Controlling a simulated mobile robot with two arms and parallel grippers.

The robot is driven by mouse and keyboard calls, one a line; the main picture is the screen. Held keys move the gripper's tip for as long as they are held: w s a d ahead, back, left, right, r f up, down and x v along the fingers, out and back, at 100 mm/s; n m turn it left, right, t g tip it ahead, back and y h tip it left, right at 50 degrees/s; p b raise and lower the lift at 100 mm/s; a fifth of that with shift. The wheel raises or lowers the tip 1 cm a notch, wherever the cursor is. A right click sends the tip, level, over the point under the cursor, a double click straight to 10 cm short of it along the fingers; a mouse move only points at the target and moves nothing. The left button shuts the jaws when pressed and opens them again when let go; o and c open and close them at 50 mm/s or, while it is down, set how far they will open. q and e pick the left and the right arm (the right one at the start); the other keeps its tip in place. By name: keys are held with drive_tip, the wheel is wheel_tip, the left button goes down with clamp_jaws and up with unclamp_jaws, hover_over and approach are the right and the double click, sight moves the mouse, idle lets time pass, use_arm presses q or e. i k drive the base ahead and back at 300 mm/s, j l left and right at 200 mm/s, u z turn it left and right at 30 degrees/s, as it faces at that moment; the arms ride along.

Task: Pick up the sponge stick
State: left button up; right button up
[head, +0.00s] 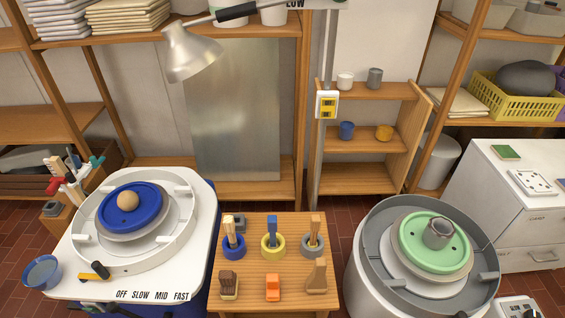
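Three upright stick-like tools stand in ring holders on a small wooden table (254,257). A pale wooden stick (229,229) is in the blue holder, a blue stick (272,230) in the yellow holder and a tan stick (314,226) in the grey holder. I cannot tell for sure which is the sponge stick. Dark tips at the bottom edge look like my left gripper (98,308) and my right gripper (460,315). Both are mostly cut off, well apart from the sticks, and their opening does not show.
In the table's front row are a brown brush (229,286), an orange piece (272,288) and a tan block (317,276). A white pottery wheel (192,243) stands left, with a blue bowl (42,272). A grey wheel (365,262) stands right. A lamp (190,52) hangs above.

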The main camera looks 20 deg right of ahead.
sight(315, 220)
drive_tip(key=z, duration=1.8)
drive_tip(key=u, duration=1)
drive_tip(key=l+u, duration=0.1)
drive_tip(key=l, duration=0.75)
drive_tip(key=k+l+u, duration=0.1)
drive_tip(key=l, duration=0.75)
